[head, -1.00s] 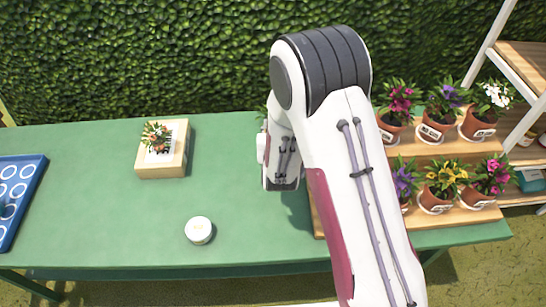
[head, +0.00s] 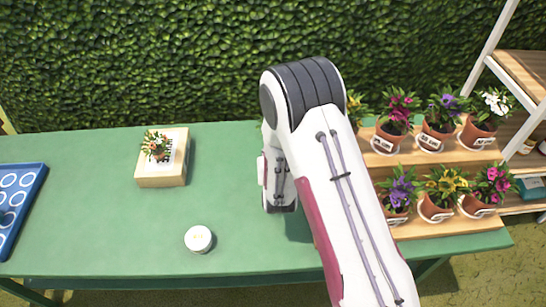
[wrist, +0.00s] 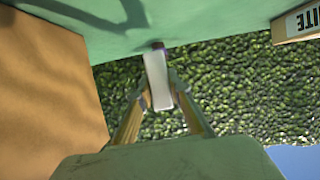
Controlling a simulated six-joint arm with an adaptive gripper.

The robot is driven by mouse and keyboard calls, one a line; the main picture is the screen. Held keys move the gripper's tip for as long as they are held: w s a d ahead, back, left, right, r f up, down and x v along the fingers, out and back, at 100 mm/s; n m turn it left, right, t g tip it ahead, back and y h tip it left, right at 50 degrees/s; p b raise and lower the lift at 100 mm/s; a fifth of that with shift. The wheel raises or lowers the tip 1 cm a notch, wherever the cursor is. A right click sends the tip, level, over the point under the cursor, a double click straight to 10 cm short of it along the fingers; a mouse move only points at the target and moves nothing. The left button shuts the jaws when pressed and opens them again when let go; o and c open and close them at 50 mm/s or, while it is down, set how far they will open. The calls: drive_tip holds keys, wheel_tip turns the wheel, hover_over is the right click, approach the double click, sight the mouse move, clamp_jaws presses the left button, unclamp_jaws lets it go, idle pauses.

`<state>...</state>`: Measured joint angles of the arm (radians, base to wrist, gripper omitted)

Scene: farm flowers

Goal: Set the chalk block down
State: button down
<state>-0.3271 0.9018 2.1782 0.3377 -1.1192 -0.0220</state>
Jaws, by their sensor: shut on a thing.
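The chalk block (wrist: 158,82) is a pale, long block with a small dark end. It sits between the two fingers of my gripper (wrist: 160,100), which is shut on it in the wrist view. The dark end points toward the green table (wrist: 200,22), and I cannot tell whether it touches. In the head view my arm hides the block and the fingers. The wrist part of the arm hangs over the table just left of the stepped flower stand.
A wooden box (head: 160,181) with a small potted plant (head: 155,144) stands at the back left. A round white item (head: 198,239) lies near the front. A blue tray (head: 32,195) is at the left edge. Several potted flowers fill the wooden stand (head: 440,233). The mid-table is clear.

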drive_tip(key=shift+f, duration=0.15)
drive_tip(key=shift+f, duration=2.05)
drive_tip(key=shift+f, duration=0.15)
drive_tip(key=c, duration=1.9)
unclamp_jaws()
drive_tip(key=shift+r, duration=0.2)
drive_tip(key=shift+v, duration=6)
drive_tip(key=shift+w+r, duration=0.1)
